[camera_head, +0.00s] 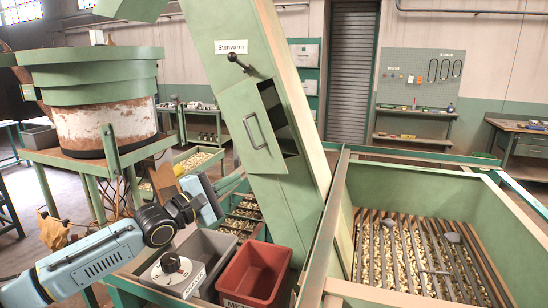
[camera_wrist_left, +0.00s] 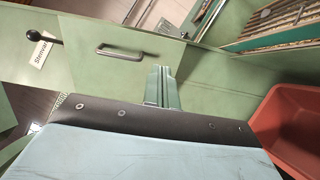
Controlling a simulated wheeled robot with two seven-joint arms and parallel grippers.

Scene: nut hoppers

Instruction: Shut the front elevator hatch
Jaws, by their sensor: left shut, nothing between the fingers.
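The elevator hatch (camera_head: 254,127) is a pale green panel with a bar handle (camera_head: 254,132) on the sloping green elevator casing (camera_head: 225,72). It stands ajar, with a dark gap (camera_head: 277,103) along its right side. In the left wrist view the handle (camera_wrist_left: 140,53) shows ahead of the hand and left of the fingers. My left gripper (camera_wrist_left: 165,72) is shut and empty, apart from the handle. In the head view the left hand (camera_head: 207,198) is low, left of the casing and below the hatch; its fingertips are hard to make out. My right gripper is not in view.
A red bin (camera_head: 254,272) and a grey bin (camera_head: 208,248) stand below the casing, beside a white box with a black knob (camera_head: 171,263). A slatted hopper of nuts (camera_head: 420,262) is at the right. A round feeder bowl (camera_head: 95,88) stands at the left.

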